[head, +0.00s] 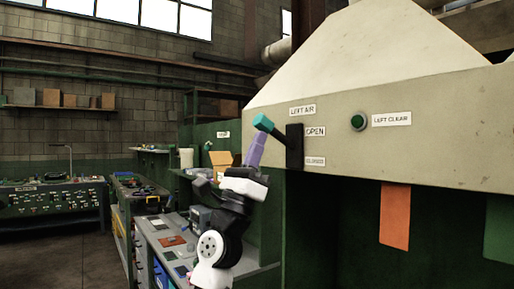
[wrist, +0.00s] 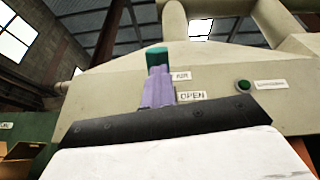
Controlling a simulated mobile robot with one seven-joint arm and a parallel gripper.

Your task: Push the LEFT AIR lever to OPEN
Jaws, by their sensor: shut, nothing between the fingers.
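The LEFT AIR lever has a teal grip (head: 263,122) on a dark arm that comes out of a black upright plate (head: 294,147) on the beige panel. The grip slants up and to the left, out from the plate. The OPEN label (head: 315,131) is beside the plate's upper part, and a lower label (head: 315,161), too small to read surely, is near its foot. My gripper (head: 257,143), with purple fingers, is shut and empty just below the teal grip. In the wrist view the teal grip (wrist: 156,57) shows right beyond the fingertips (wrist: 159,75); I cannot tell whether they touch.
A green button (head: 358,122) with a LEFT CLEAR label is right of the lever. An orange flap (head: 395,215) hangs below the panel. A workbench (head: 165,240) with tools and a cardboard box (head: 222,160) are to the left and behind my arm.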

